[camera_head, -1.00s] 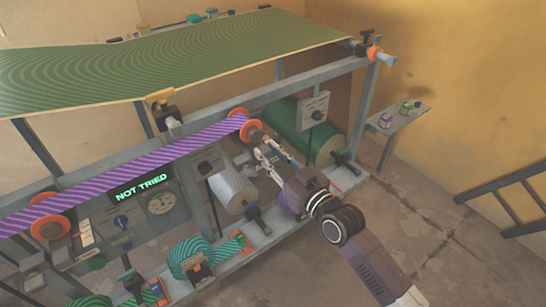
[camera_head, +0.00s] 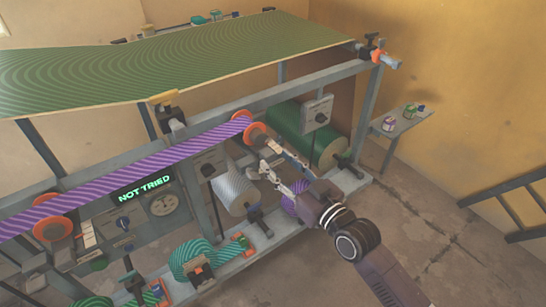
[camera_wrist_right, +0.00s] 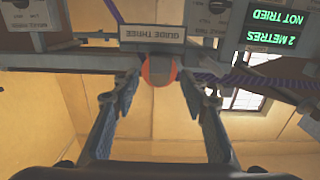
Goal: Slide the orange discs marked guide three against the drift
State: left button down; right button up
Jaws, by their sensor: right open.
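The orange discs (camera_head: 257,134) at the right end of the purple striped web are a pair with the web between them. In the right wrist view, an orange disc (camera_wrist_right: 158,70) shows beyond the gap between the fingers, beside an upside-down plate reading GUIDE THREE (camera_wrist_right: 125,33). My right gripper (camera_head: 268,164) is open and empty, just below and to the right of the discs, apparently apart from them. Its spread fingers (camera_wrist_right: 160,88) frame the disc in the wrist view. The purple web (camera_head: 140,174) runs down to the left. My left gripper is out of view.
Another pair of orange discs (camera_head: 52,229) stands at the left. A display (camera_head: 143,188) reads NOT TRIED. A grey roll (camera_head: 235,185) and a green roll (camera_head: 300,130) sit close to my gripper. The floor (camera_head: 430,210) at the right is open.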

jog(key=shift+v, duration=2.25)
jog(key=d+f+m+g+h, duration=0.1)
jog(key=d+f+h, duration=0.25)
jog(key=f, duration=0.75)
jog(key=d+f+m+g+h, duration=0.15)
jog(key=d+f, duration=0.35)
jog(key=f, duration=0.7)
jog(key=s+d+f+m+g+h, duration=0.1)
jog(key=s+d+f, duration=0.25)
jog(key=f, duration=0.45)
jog(key=s+d+f+g+h, duration=0.2)
jog(key=s+f, duration=0.3)
jog(key=f, duration=0.3)
jog(key=s+d+f+m+g+h, duration=0.1)
jog(key=s+d+f+g, duration=0.1)
jog(key=s+f, duration=0.65)
jog(key=s+d+f+g+h, duration=0.1)
jog(key=s+d+f+g, duration=0.15)
jog(key=s+f, duration=0.6)
jog(key=s+f+g, duration=0.1)
jog(key=s+f, duration=0.1)
jog(key=s, duration=0.9)
jog(key=s+d+f+g, duration=0.1)
jog(key=s+f+g, duration=0.1)
jog(key=s, duration=0.9)
jog(key=shift+s+f+g+h+p, duration=0.3)
jog(key=shift+f+p, duration=0.1)
jog(key=shift+f, duration=0.1)
jog(key=shift+w+d, duration=0.1)
jog(key=shift+d, duration=0.05)
